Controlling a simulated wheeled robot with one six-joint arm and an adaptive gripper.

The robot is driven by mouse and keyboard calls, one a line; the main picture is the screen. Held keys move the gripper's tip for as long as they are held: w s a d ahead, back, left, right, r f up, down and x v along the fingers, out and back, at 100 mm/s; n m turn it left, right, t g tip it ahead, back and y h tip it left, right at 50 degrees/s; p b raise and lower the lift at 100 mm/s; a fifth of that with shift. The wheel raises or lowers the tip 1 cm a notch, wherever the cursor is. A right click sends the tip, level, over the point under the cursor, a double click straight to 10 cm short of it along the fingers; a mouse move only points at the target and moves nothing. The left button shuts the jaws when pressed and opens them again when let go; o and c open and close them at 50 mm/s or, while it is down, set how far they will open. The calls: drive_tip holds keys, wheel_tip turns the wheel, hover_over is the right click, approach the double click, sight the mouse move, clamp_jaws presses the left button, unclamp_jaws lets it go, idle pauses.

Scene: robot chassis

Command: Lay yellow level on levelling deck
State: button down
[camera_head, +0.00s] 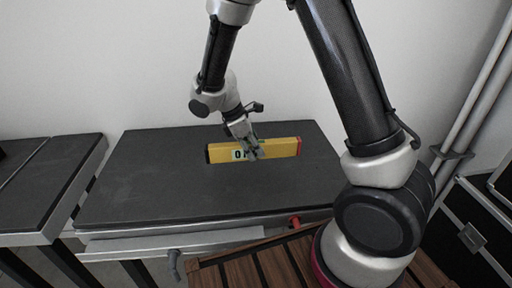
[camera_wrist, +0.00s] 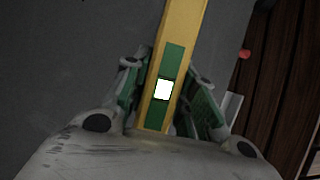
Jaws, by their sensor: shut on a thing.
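The yellow level (camera_head: 281,148) is a long bar with a dark left end and a red right end. In the head view it is over the middle of a dark grey deck (camera_head: 150,180). My gripper (camera_head: 253,152) is shut on the level near its middle. In the wrist view the level (camera_wrist: 184,25) runs between the two fingers (camera_wrist: 166,100), with a green and white patch on its upper face. I cannot tell whether the level touches the deck or hangs just above it.
A second dark table (camera_head: 45,185) stands at the left, with a gap between. A red knob (camera_head: 295,220) is at the deck's front edge. A slatted wooden surface (camera_head: 250,270) lies in front and below. The deck around the level is clear.

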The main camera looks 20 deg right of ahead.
drive_tip(key=shift+f, duration=3.2)
drive_tip(key=shift+f, duration=0.45)
drive_tip(key=c, duration=1.1)
unclamp_jaws()
drive_tip(key=shift+a, duration=0.1)
